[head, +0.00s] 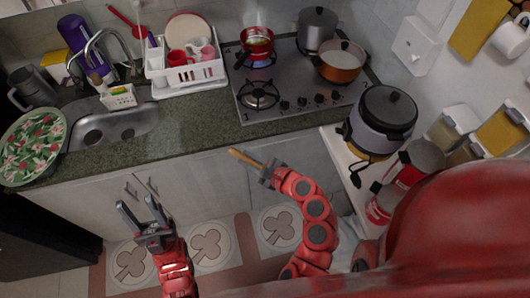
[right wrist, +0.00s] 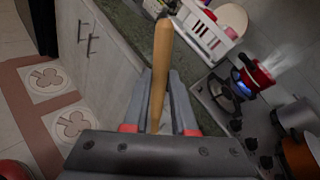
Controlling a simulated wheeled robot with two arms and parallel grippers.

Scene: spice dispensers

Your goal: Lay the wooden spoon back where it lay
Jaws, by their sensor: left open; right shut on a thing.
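The wooden spoon (head: 241,157) is in my right gripper (head: 266,170), which is shut on it. A light-brown length of it points out to the left, in front of the counter's front edge in the head view. In the right wrist view the spoon (right wrist: 161,70) stands up lengthwise between the fingers of my right gripper (right wrist: 158,105); its lower end is hidden by the gripper. My left gripper (head: 142,208) is open and empty, low in front of the cabinets on the left.
The green counter (head: 190,130) has a bare strip between the sink (head: 115,125) and the stove (head: 300,85). A red pot (head: 257,42) sits over a lit burner. A white dish rack (head: 190,75) stands behind the strip. A rice cooker (head: 382,120) stands at right.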

